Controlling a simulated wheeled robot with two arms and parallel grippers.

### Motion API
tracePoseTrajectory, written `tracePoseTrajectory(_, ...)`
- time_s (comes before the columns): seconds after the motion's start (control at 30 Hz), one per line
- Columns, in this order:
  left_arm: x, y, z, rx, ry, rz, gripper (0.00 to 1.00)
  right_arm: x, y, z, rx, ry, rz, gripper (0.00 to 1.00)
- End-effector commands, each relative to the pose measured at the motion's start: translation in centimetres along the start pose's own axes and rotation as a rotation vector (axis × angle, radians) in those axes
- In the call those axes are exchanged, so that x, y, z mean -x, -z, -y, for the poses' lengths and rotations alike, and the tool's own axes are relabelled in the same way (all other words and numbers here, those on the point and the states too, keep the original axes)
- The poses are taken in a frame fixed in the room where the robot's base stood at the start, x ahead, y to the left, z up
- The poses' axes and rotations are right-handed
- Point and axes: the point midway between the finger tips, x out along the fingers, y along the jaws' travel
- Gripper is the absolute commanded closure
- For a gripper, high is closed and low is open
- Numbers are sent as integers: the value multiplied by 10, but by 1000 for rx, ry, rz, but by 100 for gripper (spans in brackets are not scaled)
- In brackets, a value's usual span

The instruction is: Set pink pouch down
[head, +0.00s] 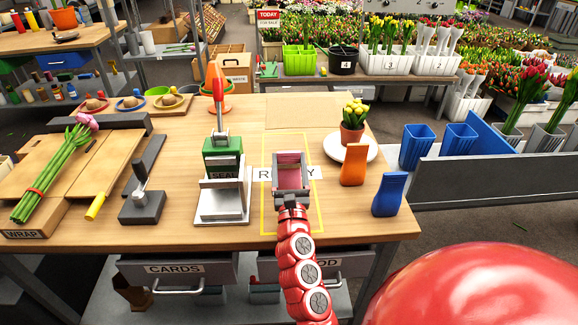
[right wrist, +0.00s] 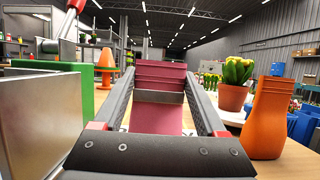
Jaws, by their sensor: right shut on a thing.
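The pink pouch (head: 289,158) is between the jaws of my right gripper (head: 291,180), inside the yellow-outlined area (head: 264,215) marked with a partly hidden white label that seems to read READY. In the right wrist view the pouch (right wrist: 160,76) stands upright between the two dark fingers (right wrist: 158,98), with a grey band across it. My right gripper is shut on it. Whether the pouch's bottom touches the table is hidden by the gripper. My left gripper is not in view.
The green and silver sealer (head: 222,185) stands close left of the area. Orange (head: 353,165) and blue (head: 389,195) pouches stand to the right, below a potted plant (head: 353,125) on a white plate (head: 334,150). Tulips (head: 50,170) lie on the wrapping board at left.

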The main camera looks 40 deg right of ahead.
Motion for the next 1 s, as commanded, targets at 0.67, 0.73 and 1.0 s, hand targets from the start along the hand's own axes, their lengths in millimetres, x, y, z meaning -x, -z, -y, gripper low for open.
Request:
tracePoseTrajectory(0.67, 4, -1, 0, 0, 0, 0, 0, 2, 4, 0, 1, 0, -1, 0)
tracePoseTrajectory(0.73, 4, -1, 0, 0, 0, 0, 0, 2, 4, 0, 1, 0, -1, 0)
tracePoseTrajectory(1.0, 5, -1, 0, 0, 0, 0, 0, 16, 3, -1, 3, -2, -4, 0)
